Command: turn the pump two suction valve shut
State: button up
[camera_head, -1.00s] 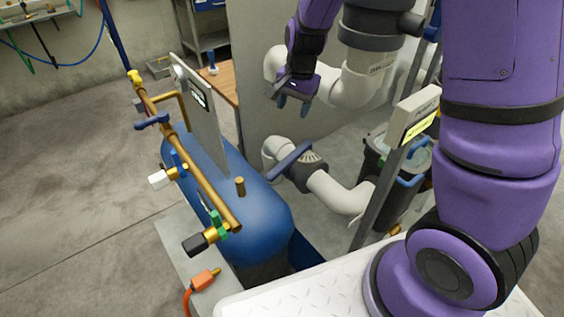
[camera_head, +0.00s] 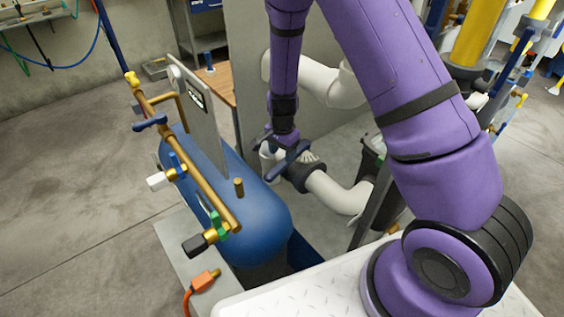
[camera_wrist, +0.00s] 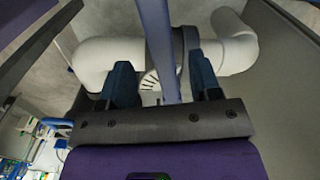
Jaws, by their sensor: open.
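The valve is a dark grey body (camera_head: 302,175) on a white pipe, with a flat blue lever handle (camera_head: 291,160). No label naming it is readable now. My gripper (camera_head: 274,142) points down at the handle, close to it, and partly covers the valve. In the wrist view the blue handle (camera_wrist: 158,45) runs lengthwise between my two open fingers (camera_wrist: 163,85), with a gap on each side. Whether a finger touches it cannot be told. The valve body and white pipe (camera_wrist: 110,55) lie beyond the fingers.
A blue tank (camera_head: 235,195) with a brass pipe manifold (camera_head: 185,160) stands to the left. Another white pipe (camera_head: 338,88) passes behind my arm. A white tread plate (camera_head: 300,295) is in front.

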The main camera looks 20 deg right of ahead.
aim_at(282, 163)
jog(key=shift+f, duration=2.35)
grip_shut()
jog(key=shift+w+a+m, duration=0.35)
jog(key=shift+w+m, duration=0.35)
jog(key=shift+w, duration=0.05)
jog(key=shift+w+a+m, duration=0.3)
jog(key=shift+w+m, duration=0.4)
jog(key=shift+w, duration=0.05)
